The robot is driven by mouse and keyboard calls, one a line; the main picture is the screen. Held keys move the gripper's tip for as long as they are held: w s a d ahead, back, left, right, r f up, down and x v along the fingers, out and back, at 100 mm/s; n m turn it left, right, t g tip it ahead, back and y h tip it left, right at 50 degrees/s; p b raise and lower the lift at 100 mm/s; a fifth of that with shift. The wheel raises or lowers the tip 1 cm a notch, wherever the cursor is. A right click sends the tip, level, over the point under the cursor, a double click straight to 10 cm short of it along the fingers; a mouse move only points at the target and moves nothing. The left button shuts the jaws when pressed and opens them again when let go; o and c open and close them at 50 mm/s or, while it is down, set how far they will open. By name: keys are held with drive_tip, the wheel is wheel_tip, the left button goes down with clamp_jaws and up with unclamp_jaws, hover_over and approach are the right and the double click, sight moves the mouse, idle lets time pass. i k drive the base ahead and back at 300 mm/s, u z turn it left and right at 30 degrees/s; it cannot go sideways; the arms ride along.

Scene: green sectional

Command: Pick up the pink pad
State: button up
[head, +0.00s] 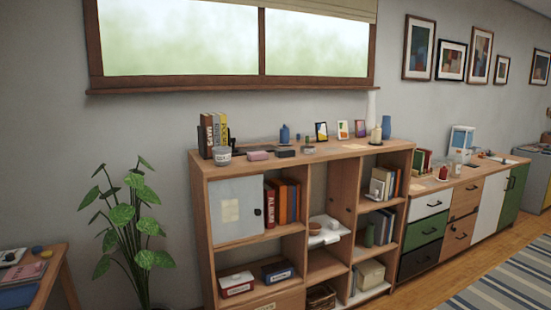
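A flat pink item (27,271) that looks like a pad lies on the small wooden table at the far left, next to a yellow object. A small pink block (258,155) also sits on top of the wooden shelf unit, near its front edge, beside a dark block. I cannot tell for sure which of the two is the pink pad. My gripper is not in view.
The wooden table (52,272) is cut off by the left edge. A potted plant (125,215) stands between it and the open shelf unit (196,215). A low cabinet (465,205) continues to the right. Free floor shows beside the striped rug (510,280).

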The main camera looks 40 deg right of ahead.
sight(257, 156)
drive_tip(key=z, duration=0.05)
drive_tip(key=k, duration=0.45)
drive_tip(key=u, duration=0.15)
drive_tip(key=i, duration=1.3)
